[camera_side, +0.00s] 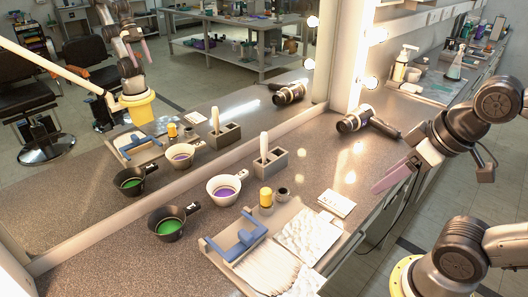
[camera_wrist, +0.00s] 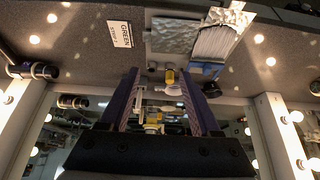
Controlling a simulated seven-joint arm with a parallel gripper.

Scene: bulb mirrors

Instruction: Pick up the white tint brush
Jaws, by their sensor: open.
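A white upright handle, apparently the white tint brush (camera_side: 264,146), stands in a grey block with square openings (camera_side: 267,163) beside the mirror; its lower end is hidden in the block. My gripper (camera_side: 393,179) is at the right in the side view, in the air near the counter's front edge, well apart from the brush. In the wrist view my gripper (camera_wrist: 160,78) shows two long purple fingers spread apart with nothing held between them. I cannot make out the brush for certain in the wrist view.
A white bowl with purple content (camera_side: 223,189) and a black bowl with green content (camera_side: 170,224) stand left of the block. The mirror repeats these things.

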